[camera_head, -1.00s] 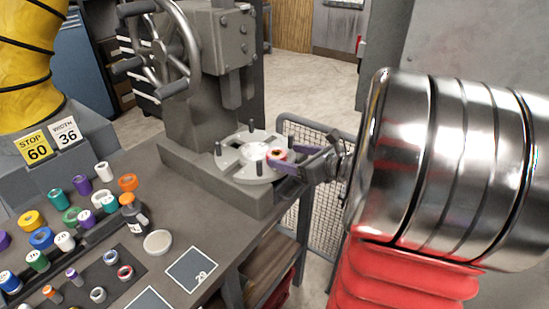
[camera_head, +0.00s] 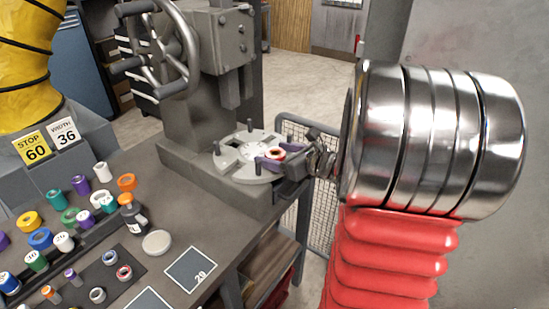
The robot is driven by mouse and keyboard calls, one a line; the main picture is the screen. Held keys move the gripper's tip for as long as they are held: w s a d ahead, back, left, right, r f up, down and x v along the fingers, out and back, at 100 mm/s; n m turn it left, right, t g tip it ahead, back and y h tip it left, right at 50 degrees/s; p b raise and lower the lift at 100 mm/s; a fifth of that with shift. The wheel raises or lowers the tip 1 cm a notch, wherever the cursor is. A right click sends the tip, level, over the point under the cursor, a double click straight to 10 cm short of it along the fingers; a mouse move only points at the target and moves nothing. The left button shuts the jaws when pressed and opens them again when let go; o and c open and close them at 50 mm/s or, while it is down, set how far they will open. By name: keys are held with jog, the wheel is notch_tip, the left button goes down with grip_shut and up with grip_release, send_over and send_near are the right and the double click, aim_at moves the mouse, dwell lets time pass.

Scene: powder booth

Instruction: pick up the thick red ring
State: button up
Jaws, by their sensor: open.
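A thick red ring with a pale centre (camera_head: 277,153) lies on the grey round plate (camera_head: 240,172) of the press, near the plate's right side. My gripper (camera_head: 287,150) reaches in from the right with its jaws open. One purple finger lies along the near side of the ring, and the other finger stands up on the far right. The ring appears close to the fingers or between them; I cannot tell whether they touch it. A smaller red ring (camera_head: 124,272) lies on the dark mat at the lower left.
The press (camera_head: 190,110) with its handwheel rises behind the plate, and upright pegs stand on the plate. Several coloured rings and spools, a dark bottle (camera_head: 133,215) and a pale disc (camera_head: 157,242) cover the bench's left. A mesh guard (camera_head: 318,215) stands right of the bench.

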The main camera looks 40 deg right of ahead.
jog(key=shift+c, duration=0.3)
jog(key=c, duration=1.3)
